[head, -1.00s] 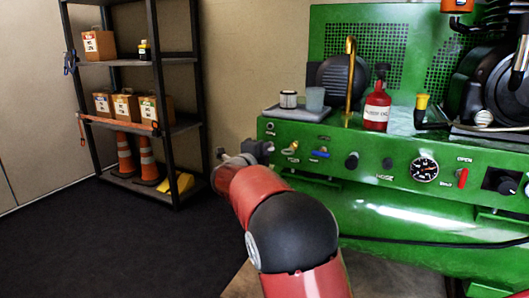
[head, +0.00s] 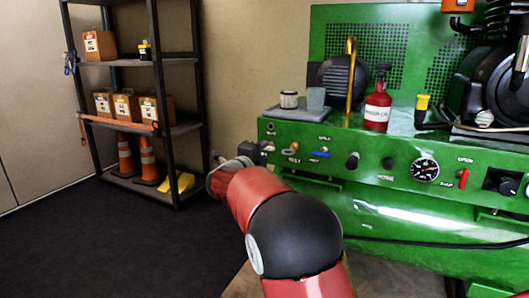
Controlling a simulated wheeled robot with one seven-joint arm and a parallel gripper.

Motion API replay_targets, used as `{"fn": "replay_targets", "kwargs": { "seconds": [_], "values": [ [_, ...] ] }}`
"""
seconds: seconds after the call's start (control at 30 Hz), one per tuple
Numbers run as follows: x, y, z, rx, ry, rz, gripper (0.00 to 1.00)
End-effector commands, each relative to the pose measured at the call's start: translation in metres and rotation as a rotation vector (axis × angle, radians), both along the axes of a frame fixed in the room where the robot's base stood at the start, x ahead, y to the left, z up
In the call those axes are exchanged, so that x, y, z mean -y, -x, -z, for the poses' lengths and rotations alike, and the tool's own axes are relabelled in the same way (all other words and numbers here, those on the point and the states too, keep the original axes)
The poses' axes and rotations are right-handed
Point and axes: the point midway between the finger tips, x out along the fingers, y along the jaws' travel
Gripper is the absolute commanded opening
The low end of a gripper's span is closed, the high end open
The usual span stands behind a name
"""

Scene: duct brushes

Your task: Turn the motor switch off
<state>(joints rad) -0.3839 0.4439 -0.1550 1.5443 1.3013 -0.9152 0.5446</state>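The green machine's control panel (head: 400,165) spans the right half of the head view. At its left end is a small toggle switch (head: 294,147) with a label too small to read; I cannot tell which control is the motor switch or its position. A blue-handled lever (head: 320,154) sits just right of it. My gripper (head: 258,149) is at the panel's left end, left of the toggle. It is small and partly hidden by my red wrist, so I cannot tell whether its fingers are open or touching anything.
A red bottle (head: 377,108), a grey tray (head: 296,113) and an upright brass pipe (head: 351,75) stand above the panel. A gauge (head: 425,169) and red lever (head: 463,178) are farther right. A shelf rack (head: 165,130) stands left; the floor before it is clear.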

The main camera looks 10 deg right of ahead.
Motion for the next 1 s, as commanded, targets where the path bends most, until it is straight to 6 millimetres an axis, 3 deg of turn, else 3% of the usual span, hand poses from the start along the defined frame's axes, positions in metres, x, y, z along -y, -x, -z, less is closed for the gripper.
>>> {"fn": "replay_targets", "kwargs": {
  "seconds": [0.33, 0.77, 0.87, 1.0],
  "values": [
    [-0.032, 0.043, 0.000, -0.001, -0.001, -0.002, 0.34],
    [-0.035, 0.048, -0.001, -0.002, 0.002, -0.008, 0.34],
    [-0.033, 0.050, -0.012, -0.019, 0.027, -0.067, 0.34],
    [-0.034, 0.068, -0.040, -0.095, 0.142, -0.287, 0.34]
  ]
}}
